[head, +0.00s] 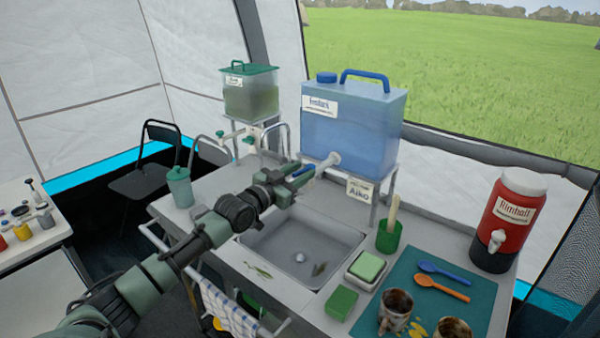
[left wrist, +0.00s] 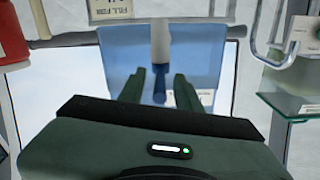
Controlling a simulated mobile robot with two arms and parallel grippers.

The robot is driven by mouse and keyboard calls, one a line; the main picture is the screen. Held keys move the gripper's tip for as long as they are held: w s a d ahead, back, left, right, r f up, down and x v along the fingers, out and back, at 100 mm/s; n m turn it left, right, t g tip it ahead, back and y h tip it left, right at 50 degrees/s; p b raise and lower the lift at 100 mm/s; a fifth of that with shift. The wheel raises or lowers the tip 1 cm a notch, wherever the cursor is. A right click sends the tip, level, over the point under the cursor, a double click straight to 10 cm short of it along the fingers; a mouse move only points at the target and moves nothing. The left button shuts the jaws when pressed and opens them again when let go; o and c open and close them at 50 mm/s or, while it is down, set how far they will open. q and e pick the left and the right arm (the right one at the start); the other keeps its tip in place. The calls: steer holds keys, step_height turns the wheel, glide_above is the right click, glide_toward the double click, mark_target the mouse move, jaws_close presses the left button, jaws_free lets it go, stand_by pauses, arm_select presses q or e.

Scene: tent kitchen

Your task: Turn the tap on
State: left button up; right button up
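The blue water container (head: 350,130) stands on a metal stand behind the sink (head: 300,250). Its pale tap (head: 330,160) points out over the sink and has a blue lever (head: 302,171). My left gripper (head: 306,178) is at this tap. In the left wrist view the pale tap body (left wrist: 160,42) runs down to the blue lever (left wrist: 159,84), which lies between the two open fingers of my left gripper (left wrist: 160,92). Gaps show on both sides of the lever; contact cannot be seen. My right gripper is not in view.
A green container (head: 250,98) with green-handled taps and a curved metal pipe stand left of the blue one. A red dispenser (head: 508,215) is at the right. A green cup (head: 389,237), sponges and a mat with spoons and mugs sit right of the sink.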

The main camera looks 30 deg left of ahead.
arm_select(q)
jaws_close()
stand_by(1.4)
